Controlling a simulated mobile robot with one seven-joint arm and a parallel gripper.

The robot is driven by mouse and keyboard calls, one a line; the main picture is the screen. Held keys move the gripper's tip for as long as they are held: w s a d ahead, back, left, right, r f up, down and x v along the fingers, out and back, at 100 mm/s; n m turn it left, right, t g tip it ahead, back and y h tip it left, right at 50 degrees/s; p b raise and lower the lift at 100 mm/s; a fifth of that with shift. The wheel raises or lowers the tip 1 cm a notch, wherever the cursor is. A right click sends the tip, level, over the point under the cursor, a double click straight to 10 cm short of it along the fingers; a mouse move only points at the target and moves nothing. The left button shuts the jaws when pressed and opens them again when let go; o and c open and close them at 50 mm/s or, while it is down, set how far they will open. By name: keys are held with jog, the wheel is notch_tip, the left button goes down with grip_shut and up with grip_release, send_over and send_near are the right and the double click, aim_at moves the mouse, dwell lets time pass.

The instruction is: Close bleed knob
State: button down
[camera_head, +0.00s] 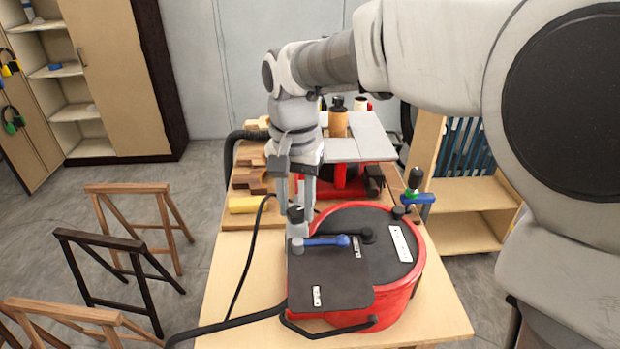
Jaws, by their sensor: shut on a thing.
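A small black knob (295,214), which appears to be the bleed knob, tops a grey upright stem at the left rear of the red drum's black lid plate (340,278). My gripper (297,207) points down from above, with its fingers on either side of this knob, shut on it. The fingers hide part of the knob and stem. A blue lever (326,241) lies nearly level just below, its left end close to the stem. The round red drum (402,298) stands on the wooden bench.
A second valve with a blue handle (418,198) stands at the drum's right rear. Behind are a grey-topped machine (365,145), wooden blocks and a yellow block (244,204). A black hose (235,315) crosses the bench's front left. Wooden trestles (135,225) stand left on the floor.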

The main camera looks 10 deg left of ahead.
aim_at(297, 210)
jog(key=m, duration=0.4)
jog(key=shift+m, duration=0.4)
dwell(0.4)
jog(key=shift+c, duration=2.2)
grip_release()
notch_tip(297, 210, up, 18)
jog(key=shift+f, duration=0.25)
